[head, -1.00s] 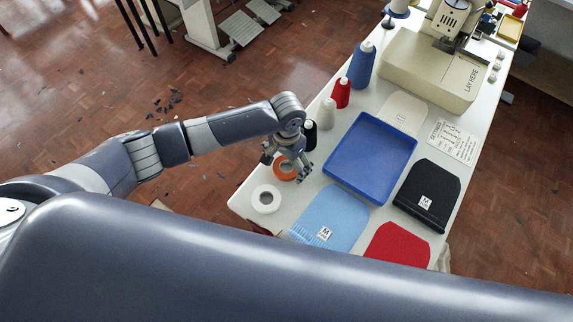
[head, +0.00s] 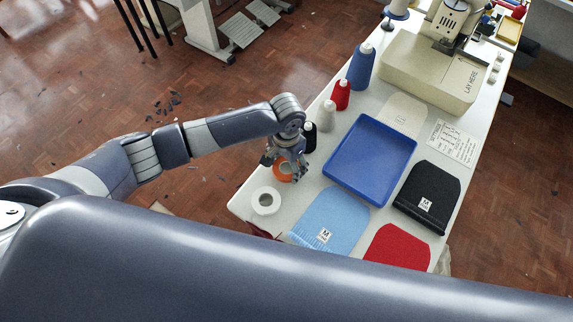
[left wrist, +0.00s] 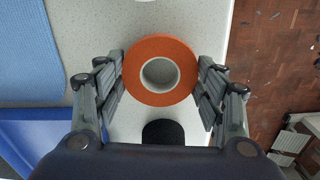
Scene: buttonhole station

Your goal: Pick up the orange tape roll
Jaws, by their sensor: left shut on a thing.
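The orange tape roll (head: 283,171) lies on the white table near its left edge, partly hidden by my gripper in the head view. In the left wrist view the orange tape roll (left wrist: 160,70) sits between the two fingers, its white core facing the camera. My left gripper (head: 284,166) is above the table and shut on the roll, with a finger on each side; the gripper (left wrist: 161,75) also shows in the left wrist view. I cannot tell whether the roll still touches the table. My right gripper is not in view.
A white tape roll (head: 266,200) lies close by. A black cone (head: 309,137), a white cone (head: 327,116) and a blue tray (head: 370,158) stand near the gripper. A light blue knit piece (head: 331,220) lies in front. The table's left edge is close.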

